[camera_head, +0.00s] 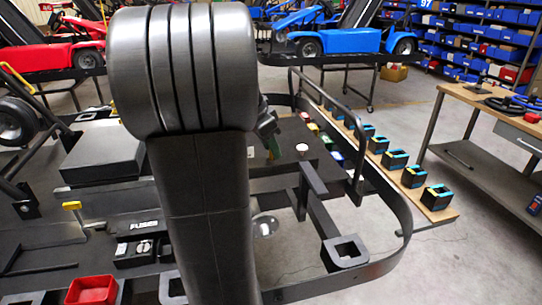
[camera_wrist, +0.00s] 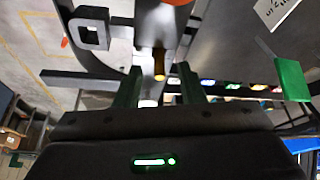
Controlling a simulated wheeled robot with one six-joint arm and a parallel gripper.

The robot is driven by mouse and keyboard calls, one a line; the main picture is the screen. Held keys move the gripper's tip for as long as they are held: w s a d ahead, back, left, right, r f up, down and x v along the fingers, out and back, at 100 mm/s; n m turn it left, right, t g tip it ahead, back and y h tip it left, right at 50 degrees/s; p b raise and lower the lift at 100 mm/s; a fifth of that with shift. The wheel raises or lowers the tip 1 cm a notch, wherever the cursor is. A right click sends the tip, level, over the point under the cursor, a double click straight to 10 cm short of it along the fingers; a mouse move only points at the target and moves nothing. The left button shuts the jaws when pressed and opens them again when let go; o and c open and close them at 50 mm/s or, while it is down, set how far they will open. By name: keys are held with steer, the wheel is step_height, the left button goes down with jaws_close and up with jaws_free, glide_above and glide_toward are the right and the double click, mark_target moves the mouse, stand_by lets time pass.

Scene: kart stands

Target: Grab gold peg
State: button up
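The gold peg (camera_wrist: 159,64) shows in the wrist view as a small brownish-gold cylinder, in line with the gap between my fingertips. My gripper (camera_wrist: 160,76) is open, with a dark green finger on each side of that line. A gap shows between the peg and each finger, and nothing is held. I cannot tell how far the peg is beyond the fingertips. In the head view my arm covers the middle of the picture. Only a bit of my gripper (camera_head: 271,142) shows beside it, and I cannot make out the peg there.
A black kart frame with a curved bumper tube (camera_head: 402,205) surrounds the work area. A red bin (camera_head: 92,290) lies at the lower left. A wooden bench (camera_head: 437,214) with several black-and-blue blocks stands to the right. A green block (camera_wrist: 291,80) shows in the wrist view.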

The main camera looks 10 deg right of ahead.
steer(key=shift+w+d+f, duration=0.1)
steer(key=shift+d+f, duration=0.1)
steer(key=shift+f, duration=0.3)
jaws_close()
